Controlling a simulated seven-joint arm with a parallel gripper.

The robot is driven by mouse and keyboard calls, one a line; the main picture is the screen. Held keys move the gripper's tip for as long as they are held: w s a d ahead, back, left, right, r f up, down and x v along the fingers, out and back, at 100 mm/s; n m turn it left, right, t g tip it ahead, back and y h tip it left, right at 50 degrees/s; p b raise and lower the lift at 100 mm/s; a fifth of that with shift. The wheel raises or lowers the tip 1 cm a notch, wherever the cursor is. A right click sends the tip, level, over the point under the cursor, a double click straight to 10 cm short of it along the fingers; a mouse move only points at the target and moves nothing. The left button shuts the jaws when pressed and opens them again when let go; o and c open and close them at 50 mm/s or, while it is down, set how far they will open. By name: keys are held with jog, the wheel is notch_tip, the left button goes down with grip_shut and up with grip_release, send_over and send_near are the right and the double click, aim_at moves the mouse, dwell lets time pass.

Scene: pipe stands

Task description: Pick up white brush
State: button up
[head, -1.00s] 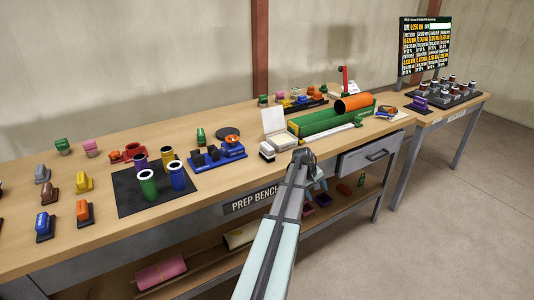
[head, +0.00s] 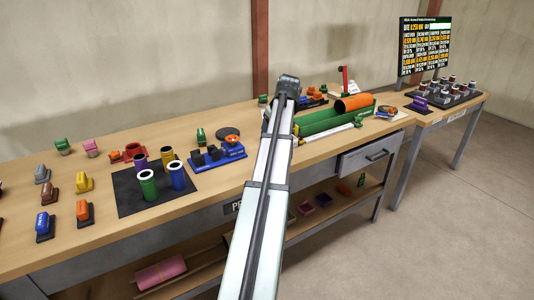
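I cannot pick out a white brush for certain in the head view. My arm reaches up across the bench, and its dark end joint stands in front of the back wall. The gripper fingers do not show; they are hidden behind the arm or out of sight. The white open case and the small white block at the middle of the bench are now covered by my arm. A long, thin whitish strip (head: 328,133) lies along the front of a green trough (head: 325,119).
An orange pipe (head: 354,103) rests on the trough. A blue holder (head: 217,155) stands left of my arm. Small coloured blocks stand at the left of the wooden bench (head: 110,232). A second table with a sign board (head: 424,45) is at right.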

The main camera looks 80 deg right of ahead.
jog(key=x, duration=0.8)
jog(key=shift+f, duration=0.15)
jog(key=shift+x, duration=2.6)
jog(key=shift+a, duration=0.1)
jog(key=shift+c, duration=0.2)
jog(key=c, duration=1.1)
